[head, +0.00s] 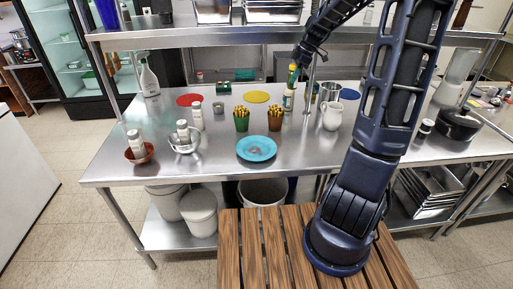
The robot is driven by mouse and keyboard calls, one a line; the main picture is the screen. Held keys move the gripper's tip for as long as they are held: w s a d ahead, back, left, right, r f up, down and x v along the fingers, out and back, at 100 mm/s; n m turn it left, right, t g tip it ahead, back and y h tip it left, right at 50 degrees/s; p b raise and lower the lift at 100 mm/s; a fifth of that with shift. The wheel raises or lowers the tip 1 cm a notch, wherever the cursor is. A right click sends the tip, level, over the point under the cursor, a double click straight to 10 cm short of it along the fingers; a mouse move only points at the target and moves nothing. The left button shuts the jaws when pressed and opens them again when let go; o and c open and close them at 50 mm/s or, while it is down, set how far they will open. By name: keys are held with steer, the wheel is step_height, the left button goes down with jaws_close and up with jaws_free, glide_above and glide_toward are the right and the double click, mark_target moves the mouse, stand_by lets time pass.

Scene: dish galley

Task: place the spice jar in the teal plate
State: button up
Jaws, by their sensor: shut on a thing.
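The teal plate (256,147) lies flat near the front edge of the steel table, with nothing on it. My gripper (293,70) is over the back of the table, behind and to the right of the plate. It is shut on a small upright jar (289,99) with a pale body and a green and yellow upper part, which I take for the spice jar. It is too small to tell whether the jar touches the table. Other whitish jars stand at left: one in a brown bowl (148,156), one in a metal bowl (187,147), and one on the table (197,116).
Green (241,126) and brown (275,125) cups with yellow sticks stand just behind the plate. A white pitcher (332,117) and a metal canister (329,94) are right of the jar. Red (189,100) and yellow (256,97) discs lie at the back. A shelf (200,40) spans above.

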steer(key=s+a+n+g, duration=0.2)
steer(key=s+a+n, duration=0.4)
steer(key=a, duration=0.4)
steer(key=n+g+h, duration=0.1)
steer(key=n+g, duration=0.1)
steer(key=n, duration=0.2)
glide_above(256, 151)
steer(key=f, duration=0.2)
step_height(256, 151, down, 19)
steer(key=shift+w+d+f, duration=0.1)
steer(key=shift+w, duration=0.05)
steer(key=shift+f, duration=0.15)
steer(key=o, duration=1)
steer(key=shift+o, duration=0.2)
